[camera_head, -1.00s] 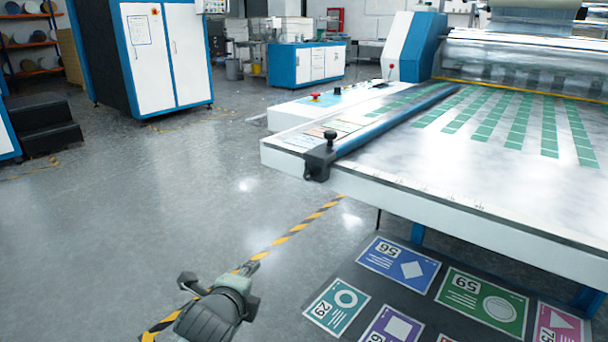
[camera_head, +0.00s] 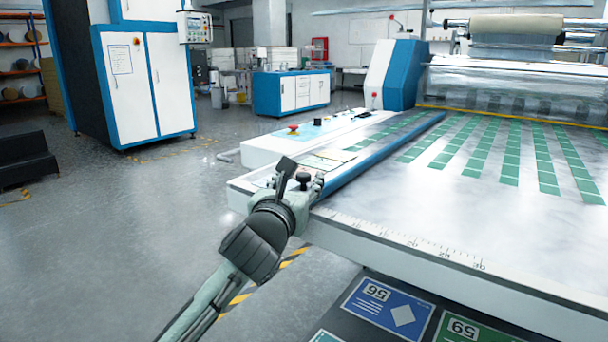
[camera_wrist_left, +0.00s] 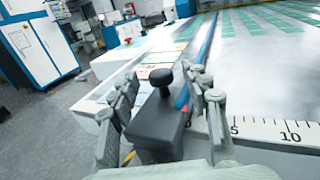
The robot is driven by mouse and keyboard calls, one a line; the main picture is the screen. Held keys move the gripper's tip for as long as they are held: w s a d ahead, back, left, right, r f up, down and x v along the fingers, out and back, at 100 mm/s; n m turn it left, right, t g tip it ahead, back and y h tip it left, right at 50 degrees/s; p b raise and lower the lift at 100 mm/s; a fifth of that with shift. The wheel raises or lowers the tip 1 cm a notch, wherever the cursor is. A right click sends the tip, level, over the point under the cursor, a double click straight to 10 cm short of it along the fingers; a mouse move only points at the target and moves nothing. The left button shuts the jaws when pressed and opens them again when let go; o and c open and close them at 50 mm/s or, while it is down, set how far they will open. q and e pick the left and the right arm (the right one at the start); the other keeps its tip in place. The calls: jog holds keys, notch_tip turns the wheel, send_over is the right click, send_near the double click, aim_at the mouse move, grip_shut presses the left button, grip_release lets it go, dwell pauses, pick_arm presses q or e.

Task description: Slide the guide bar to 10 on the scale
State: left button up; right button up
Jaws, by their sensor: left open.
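The guide bar (camera_head: 385,148) is a long blue bar lying across the white machine table. Its near end has a black block with a round black knob (camera_head: 303,179); the block (camera_wrist_left: 155,128) also shows in the left wrist view. My left gripper (camera_head: 303,172) is at this end, and in the left wrist view its open fingers (camera_wrist_left: 163,92) stand on either side of the block and knob. Contact cannot be told. The scale (camera_wrist_left: 275,130) runs along the table's front edge, with 5 and 10 readable to the right of the block. My right gripper is out of view.
Green patches (camera_head: 480,150) lie in rows on the table right of the bar. A control panel with a red button (camera_head: 293,129) is beyond its left side. Numbered cards (camera_head: 388,304) lie below the front edge. Open floor is at left.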

aim_at(302, 177)
pick_arm(q)
jog(key=shift+x, duration=1.55)
jog(key=shift+c, duration=0.6)
grip_shut()
